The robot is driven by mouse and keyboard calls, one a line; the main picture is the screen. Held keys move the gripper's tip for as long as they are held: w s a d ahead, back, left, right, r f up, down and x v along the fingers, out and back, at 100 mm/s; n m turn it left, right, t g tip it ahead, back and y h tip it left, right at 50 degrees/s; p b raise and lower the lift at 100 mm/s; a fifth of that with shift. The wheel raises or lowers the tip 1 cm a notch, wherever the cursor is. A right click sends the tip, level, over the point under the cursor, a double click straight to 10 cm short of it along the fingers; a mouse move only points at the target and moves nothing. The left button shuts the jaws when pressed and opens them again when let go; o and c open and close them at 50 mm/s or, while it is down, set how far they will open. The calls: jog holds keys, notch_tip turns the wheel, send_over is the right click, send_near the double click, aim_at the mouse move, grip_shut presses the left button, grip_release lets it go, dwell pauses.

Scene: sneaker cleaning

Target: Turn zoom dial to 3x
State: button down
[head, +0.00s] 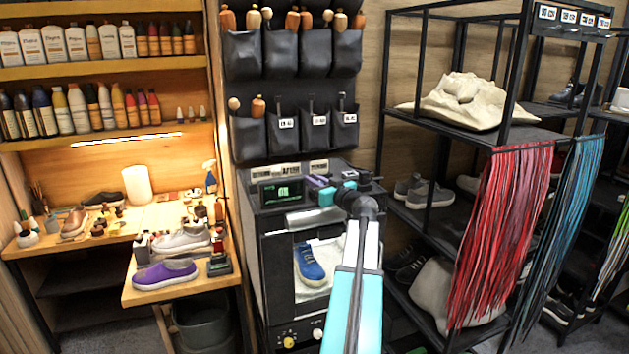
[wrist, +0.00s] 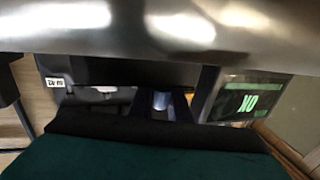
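A dark cabinet-like machine (head: 273,255) stands in the middle of the head view. Its lit green display (head: 283,193) is on the upper front; the wrist view shows the display (wrist: 248,104) upside down at the right. Low on the machine's front are a yellow knob (head: 288,341) and a pale knob (head: 317,333). Which one is the zoom dial, and any 3x mark, I cannot read. My gripper (head: 327,196) is over the machine's top edge, beside the display and well above both knobs.
A blue sneaker (head: 309,263) shows in the machine's front window. A purple shoe (head: 165,274) is on the wooden bench at left. Black pockets (head: 299,54) hang behind the machine. A black rack (head: 436,226) with red laces (head: 502,230) stands close on the right.

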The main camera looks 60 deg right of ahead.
jog(key=shift+s+d+f+m+g+h+b, duration=0.1)
jog(key=shift+f+m+g+h+b, duration=0.15)
jog(key=shift+m+h+b, duration=0.75)
jog(key=shift+n+b, duration=0.3)
jog(key=shift+b, duration=0.4)
jog(key=shift+s+d+r+m+g+h+b, duration=0.1)
jog(key=shift+d+m+g+h+b, duration=0.1)
jog(key=shift+m+g+h+b, duration=0.5)
jog(key=shift+s+d+r+m+g+h+p, duration=0.1)
jog(key=shift+d+m+g+h+p, duration=0.1)
jog(key=shift+m+g+h, duration=0.25)
jog(key=shift+s+d+r+m+g+h+p, duration=0.1)
jog(key=shift+m+g+h+p, duration=0.15)
jog(key=shift+h, duration=0.3)
jog(key=shift+s+d+m+g+h+p, duration=0.15)
jog(key=shift+m+g+h+p, duration=0.45)
jog(key=shift+p, duration=0.4)
jog(key=shift+g+p, duration=0.25)
jog(key=shift+p, duration=0.2)
jog(key=c, duration=1.7)
grip_release()
jog(key=shift+s+d, duration=0.1)
jog(key=shift+o, duration=0.2)
